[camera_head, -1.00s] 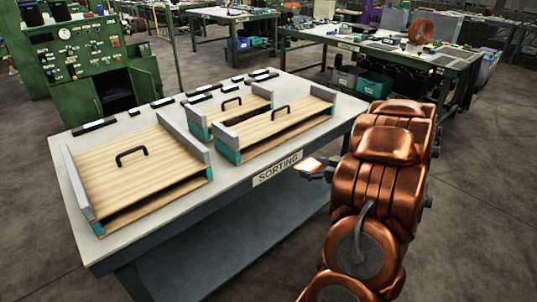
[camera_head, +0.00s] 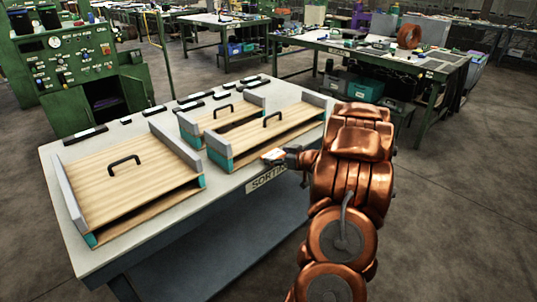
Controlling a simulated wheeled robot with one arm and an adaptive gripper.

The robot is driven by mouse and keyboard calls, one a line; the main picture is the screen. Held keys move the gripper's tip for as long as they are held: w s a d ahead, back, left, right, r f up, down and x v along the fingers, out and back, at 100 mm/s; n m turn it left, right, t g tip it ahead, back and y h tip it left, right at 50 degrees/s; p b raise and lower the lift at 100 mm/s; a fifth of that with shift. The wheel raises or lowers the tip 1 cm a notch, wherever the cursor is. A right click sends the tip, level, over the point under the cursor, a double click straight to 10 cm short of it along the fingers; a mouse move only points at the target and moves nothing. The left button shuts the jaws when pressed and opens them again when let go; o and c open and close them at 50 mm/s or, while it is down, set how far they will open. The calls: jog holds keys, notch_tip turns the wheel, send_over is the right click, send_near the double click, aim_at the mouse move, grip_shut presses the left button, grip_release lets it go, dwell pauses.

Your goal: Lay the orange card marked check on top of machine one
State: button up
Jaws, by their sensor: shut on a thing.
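My gripper (camera_head: 286,155) is shut on a small card (camera_head: 273,155). The card looks white with orange at its edge, and any mark on it is too small to read. The gripper and card are at the front right edge of the sorting table, close to the right wooden-topped box. My copper arm reaches in from the right. A green machine (camera_head: 72,62) with gauges and knobs stands at the back left. No label reading machine one is legible, so I cannot tell which machine bears that name.
The sorting table (camera_head: 150,245) carries wooden-topped boxes with black handles, one at left (camera_head: 130,180) and others at right (camera_head: 265,135). Small black-and-white blocks line its back edge. A green workbench (camera_head: 440,75) stands behind right. Open floor (camera_head: 450,220) lies to the right.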

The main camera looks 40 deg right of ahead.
aim_at(269, 154)
jog(key=shift+r+p+x, duration=0.15)
jog(key=shift+p+x, duration=0.05)
jog(key=shift+x, duration=0.95)
jog(key=shift+r+p+x, duration=0.2)
jog(key=shift+x, duration=0.9)
jog(key=shift+w+f, duration=0.1)
jog(key=shift+f, duration=0.25)
jog(key=shift+f, duration=0.1)
jog(key=o, duration=0.9)
jog(key=b+v, duration=0.1)
jog(key=v, duration=1.1)
